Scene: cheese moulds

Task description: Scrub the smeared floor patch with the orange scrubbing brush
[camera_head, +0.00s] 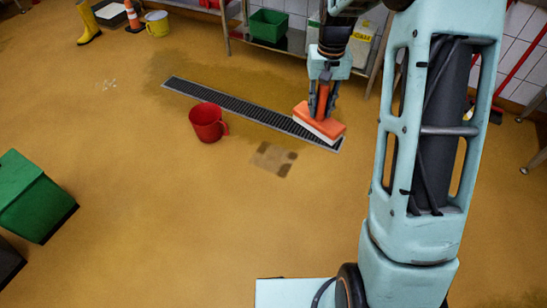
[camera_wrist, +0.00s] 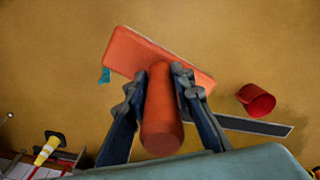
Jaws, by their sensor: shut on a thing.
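My gripper (camera_head: 323,93) is shut on the handle of the orange scrubbing brush (camera_head: 319,119). The brush has an orange block with pale bristles on its underside. In the head view it is over the right end of the floor drain; I cannot tell whether the bristles touch the floor. The wrist view shows the brush's orange handle (camera_wrist: 161,115) between my gripper's fingers (camera_wrist: 160,88). The smeared floor patch (camera_head: 272,158) is a brown, blotchy square on the tan floor, left of and nearer than the brush. I cannot make it out in the wrist view.
A green bin (camera_head: 30,198) is at the left. A shelf with a green crate (camera_head: 268,25) lines the back.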

